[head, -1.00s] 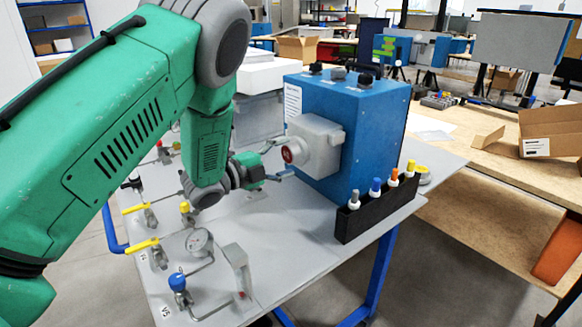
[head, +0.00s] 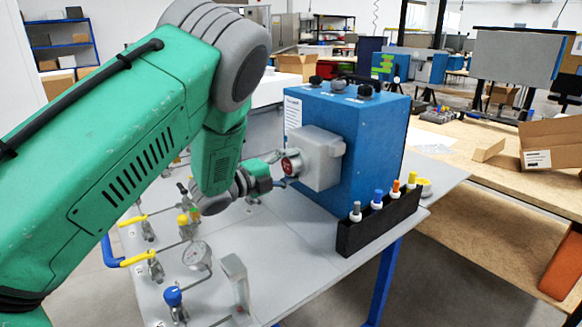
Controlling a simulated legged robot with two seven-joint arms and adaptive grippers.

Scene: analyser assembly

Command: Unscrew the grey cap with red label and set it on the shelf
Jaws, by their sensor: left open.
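The grey cap with the red label (head: 291,164) faces left on the front of a light grey housing (head: 320,160), fixed to the side of the blue analyser box (head: 372,135). My left gripper (head: 283,168) is open, with its fingers at the cap, one above and one below its face. I cannot tell whether the fingers touch it. No thing clearly identifiable as the shelf shows. My right gripper is not in view.
A black rack (head: 378,222) with several coloured-cap bottles stands at the table's right edge. Yellow-handled valves (head: 140,259), a gauge (head: 196,254) and a blue-knobbed valve (head: 173,297) stand at the front left. The grey tabletop (head: 300,262) is clear before the box.

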